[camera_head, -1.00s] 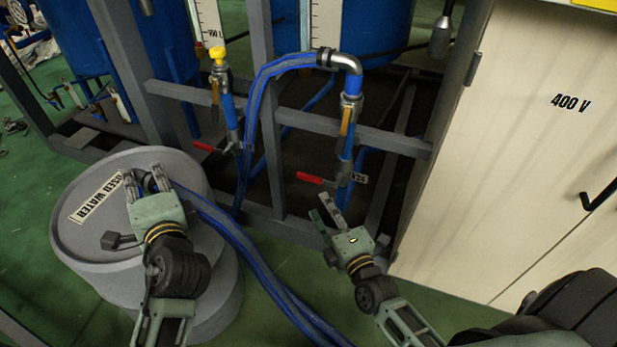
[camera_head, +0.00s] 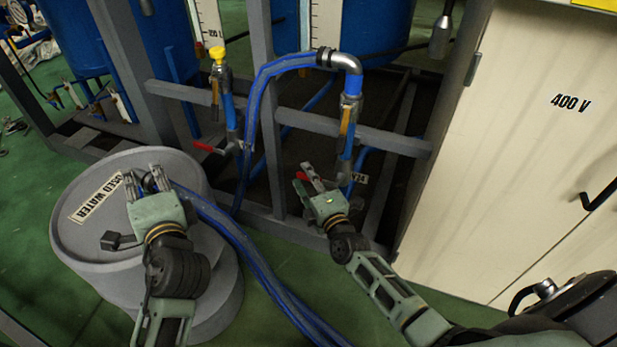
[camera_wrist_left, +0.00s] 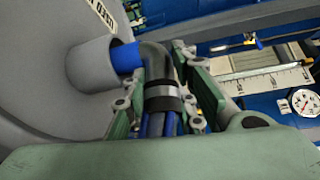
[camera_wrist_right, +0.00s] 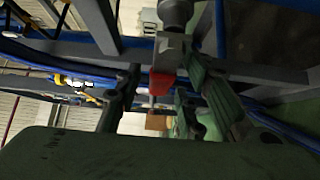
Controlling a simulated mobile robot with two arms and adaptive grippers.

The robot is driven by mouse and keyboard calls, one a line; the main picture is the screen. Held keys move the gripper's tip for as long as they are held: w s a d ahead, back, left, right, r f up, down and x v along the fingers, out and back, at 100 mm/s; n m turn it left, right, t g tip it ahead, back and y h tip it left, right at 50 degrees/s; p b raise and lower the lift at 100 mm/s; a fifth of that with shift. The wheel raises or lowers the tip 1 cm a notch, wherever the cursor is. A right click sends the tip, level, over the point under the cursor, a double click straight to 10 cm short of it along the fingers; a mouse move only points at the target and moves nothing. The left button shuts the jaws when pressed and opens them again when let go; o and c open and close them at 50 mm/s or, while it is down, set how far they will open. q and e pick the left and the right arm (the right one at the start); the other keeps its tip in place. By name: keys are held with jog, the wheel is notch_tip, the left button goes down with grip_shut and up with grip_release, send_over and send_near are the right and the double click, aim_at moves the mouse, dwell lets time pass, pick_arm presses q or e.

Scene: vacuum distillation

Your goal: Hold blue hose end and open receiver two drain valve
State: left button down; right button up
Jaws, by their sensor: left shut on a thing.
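The blue hose end, a dark elbow with a metal clamp (camera_wrist_left: 162,97) and a blue tip, sits at the grey neck on the used-water drum (camera_head: 75,250). My left gripper (camera_head: 152,181) is shut on this hose end, with a finger on either side of it. The drain valve of the right-hand receiver has a red handle (camera_head: 301,176), partly hidden by my right gripper (camera_head: 309,178). In the right wrist view the red handle (camera_wrist_right: 160,84) shows between the parted fingers. I cannot tell whether they touch it.
Another red valve handle (camera_head: 204,147) is on the left receiver's pipe, below a yellow cap (camera_head: 217,53). Grey frame bars (camera_head: 375,137) cross around the pipes. A cream cabinet (camera_head: 490,170) stands at the right. Blue hoses (camera_head: 262,270) run down over the green floor.

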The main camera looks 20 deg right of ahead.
pick_arm(q)
jog(key=shift+f, duration=0.15)
pick_arm(e)
grip_shut()
dwell(0.4)
jog(key=shift+a, duration=0.1)
jog(key=shift+f+n+g, duration=0.7)
jog(key=shift+n+g, duration=0.1)
jog(key=s+d+f+n+g+h, duration=0.3)
jog(key=f+n+g, duration=0.2)
jog(key=f+g, duration=0.1)
jog(key=shift+s+g, duration=0.15)
jog(key=shift+g, duration=0.25)
jog(key=shift+f, duration=0.15)
